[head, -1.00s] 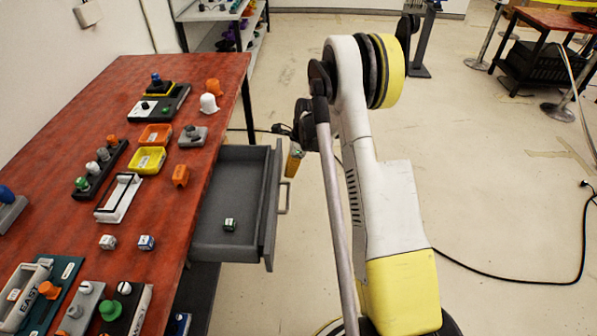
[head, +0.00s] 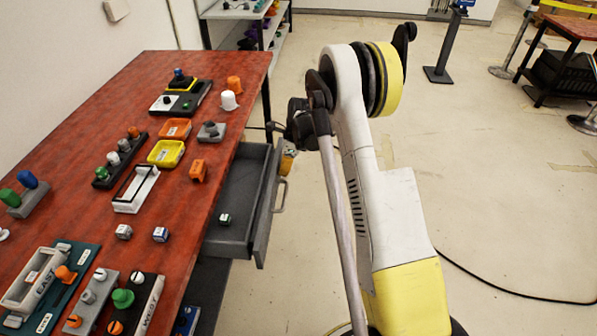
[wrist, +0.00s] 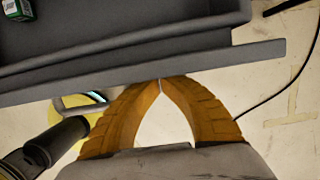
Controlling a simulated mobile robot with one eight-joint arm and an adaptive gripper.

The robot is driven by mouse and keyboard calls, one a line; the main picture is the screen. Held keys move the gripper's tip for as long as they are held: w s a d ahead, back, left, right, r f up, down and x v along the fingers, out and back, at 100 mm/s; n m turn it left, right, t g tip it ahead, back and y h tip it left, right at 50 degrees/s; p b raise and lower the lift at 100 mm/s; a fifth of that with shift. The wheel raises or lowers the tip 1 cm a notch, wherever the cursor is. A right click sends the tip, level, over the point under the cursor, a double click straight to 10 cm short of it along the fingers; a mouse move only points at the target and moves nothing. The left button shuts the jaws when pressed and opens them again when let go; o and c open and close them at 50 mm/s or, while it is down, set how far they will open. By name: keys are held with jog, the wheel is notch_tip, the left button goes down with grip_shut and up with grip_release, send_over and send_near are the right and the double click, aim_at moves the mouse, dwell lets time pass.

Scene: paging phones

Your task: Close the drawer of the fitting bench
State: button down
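The grey drawer (head: 232,222) of the fitting bench (head: 215,85) stands partly open on the bench's right side. Its front panel (head: 264,212) carries a bar handle (head: 280,195). In the wrist view the front panel (wrist: 150,67) crosses above my fingers, and the handle (wrist: 80,101) is to their left. My gripper (wrist: 160,80) has its two orange fingers meeting at the tips, with nothing between them. The tips are at the outer face of the panel and appear to touch it. In the head view my gripper (head: 287,163) is at the panel's far end, partly hidden by my arm.
A small green-and-white cube (head: 225,219) lies in the drawer and shows in the wrist view (wrist: 18,10). Blocks, trays and knobs cover the bench top. A black cable (head: 510,288) lies on the floor at right. The floor right of the drawer is mostly clear.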

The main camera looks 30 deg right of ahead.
jog(key=w+a, duration=0.3)
jog(key=a, duration=0.1)
jog(key=w+a, duration=0.2)
jog(key=a, duration=0.2)
jog(key=w+a, duration=0.3)
jog(key=a, duration=0.2)
jog(key=shift+w, duration=0.35)
jog(key=shift+d, duration=0.1)
